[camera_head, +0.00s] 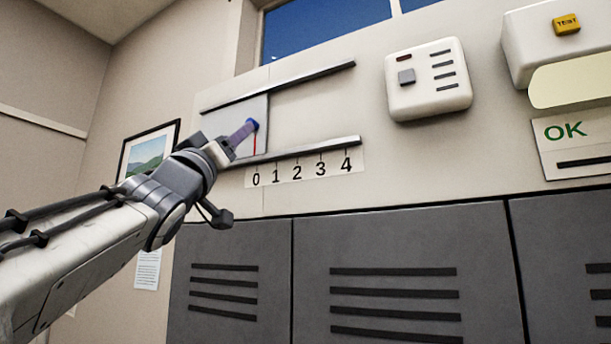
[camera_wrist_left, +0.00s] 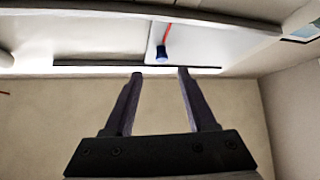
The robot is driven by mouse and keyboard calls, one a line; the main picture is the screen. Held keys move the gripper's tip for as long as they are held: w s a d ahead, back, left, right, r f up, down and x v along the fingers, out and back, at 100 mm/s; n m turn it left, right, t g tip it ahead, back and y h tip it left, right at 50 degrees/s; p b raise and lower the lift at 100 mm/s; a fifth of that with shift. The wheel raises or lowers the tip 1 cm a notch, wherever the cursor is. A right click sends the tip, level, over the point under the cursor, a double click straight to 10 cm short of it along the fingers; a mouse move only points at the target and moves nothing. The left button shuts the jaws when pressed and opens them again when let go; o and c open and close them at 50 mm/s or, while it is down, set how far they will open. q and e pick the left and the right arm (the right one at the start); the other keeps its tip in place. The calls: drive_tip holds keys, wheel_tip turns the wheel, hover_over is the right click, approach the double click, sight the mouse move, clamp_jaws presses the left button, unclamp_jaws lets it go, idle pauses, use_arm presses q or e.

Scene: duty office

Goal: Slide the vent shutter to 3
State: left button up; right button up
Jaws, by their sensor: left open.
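The vent shutter (camera_head: 264,108) is a pale grey plate between two rails on the wall, at the left end of its track. Its red line (camera_head: 254,145) stands above 0 on the number scale (camera_head: 300,171), which runs 0 to 4. A blue knob (camera_head: 252,124) sits on the shutter. My left gripper (camera_head: 246,130) is close to the knob in the head view. In the wrist view the left gripper (camera_wrist_left: 158,72) is open and empty, and the blue knob (camera_wrist_left: 162,53) shows just beyond and between the fingertips, apart from them. My right gripper is not in view.
The upper rail (camera_head: 300,83) and lower rail (camera_head: 310,147) border the track, which is clear to the right of the shutter. A white box with a button (camera_head: 428,80) is right of the rails. Grey louvred cabinets (camera_head: 400,275) stand below. A framed picture (camera_head: 148,152) hangs at left.

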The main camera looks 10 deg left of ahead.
use_arm(q)
drive_tip(key=p+x, duration=0.3)
drive_tip(key=x, duration=0.4)
drive_tip(key=shift+a+p, duration=0.15)
drive_tip(key=shift+p, duration=0.15)
clamp_jaws()
idle(1.0)
